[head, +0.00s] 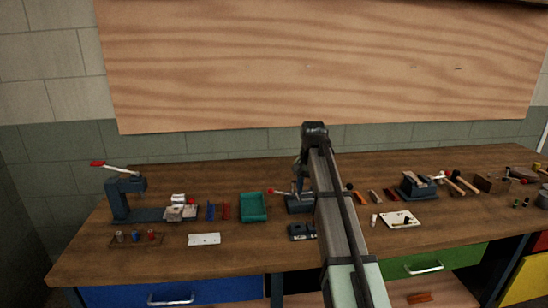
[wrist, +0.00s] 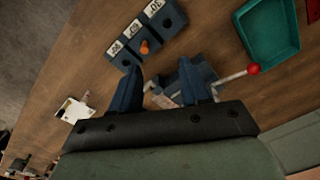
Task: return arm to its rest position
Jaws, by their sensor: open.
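My arm reaches out over the wooden workbench (head: 270,250) in the head view and hides part of what lies behind it. My gripper shows in the wrist view (wrist: 170,90) with its two dark fingers spread apart and nothing between them. Below and beyond the fingers is a dark blue bench device (wrist: 195,75) with a red-knobbed lever. It is partly hidden by the fingers in the wrist view and by my arm in the head view (head: 298,204).
A teal tray (head: 253,207) stands left of my arm. A numbered dark block (head: 301,231) lies near the front. A lever press (head: 122,196) stands at the left. A vise (head: 418,186) and several hand tools lie at the right. The front middle-left of the bench is mostly clear.

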